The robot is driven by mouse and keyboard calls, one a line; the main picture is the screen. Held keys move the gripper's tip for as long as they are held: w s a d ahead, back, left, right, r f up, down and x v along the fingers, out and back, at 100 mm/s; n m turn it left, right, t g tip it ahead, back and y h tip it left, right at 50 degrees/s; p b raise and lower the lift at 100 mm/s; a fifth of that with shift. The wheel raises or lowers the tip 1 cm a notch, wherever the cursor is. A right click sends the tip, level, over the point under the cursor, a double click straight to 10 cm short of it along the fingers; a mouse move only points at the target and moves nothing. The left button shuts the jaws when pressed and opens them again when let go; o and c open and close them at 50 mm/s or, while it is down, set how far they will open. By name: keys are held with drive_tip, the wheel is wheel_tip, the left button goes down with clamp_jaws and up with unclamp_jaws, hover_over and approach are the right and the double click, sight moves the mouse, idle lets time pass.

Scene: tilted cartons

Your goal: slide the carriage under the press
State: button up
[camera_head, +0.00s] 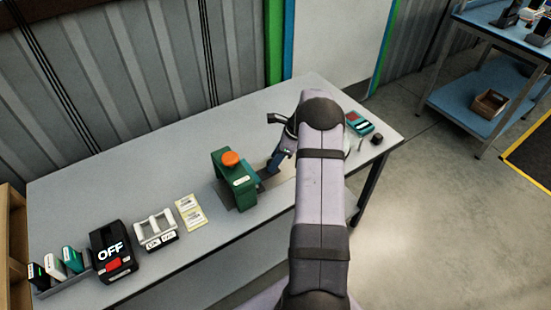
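The green press (235,183) with an orange knob (231,158) on top stands near the middle of the table. A small blue-teal part (252,174), which looks like the carriage, shows at the right side of the press. Its far end is hidden by the press frame, so how far under it sits is unclear. My gripper (268,171) is low over the table, just right of this part. It appears close to it or touching; I cannot tell which. The fingers are small, dark and partly covered by my arm, so their opening does not show.
Left of the press are yellow cards (190,212), a white holder (156,231), a black box marked OFF (112,252) and a rack of small cartons (60,267). A teal-red device (359,123) lies at the right. The table's front strip (215,240) is bare.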

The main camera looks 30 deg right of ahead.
sight(265, 174)
clamp_jaws()
drive_tip(key=shift+a+p, duration=0.4)
drive_tip(key=shift+a, duration=1.85)
drive_tip(key=shift+o, duration=1.8)
unclamp_jaws()
drive_tip(key=shift+a, duration=0.1)
drive_tip(key=shift+d+r, duration=0.15)
drive_tip(key=shift+d, duration=0.05)
drive_tip(key=b+v, duration=0.1)
drive_tip(key=v, duration=0.6)
drive_tip(key=shift+b, duration=0.4)
drive_tip(key=shift+a, duration=0.1)
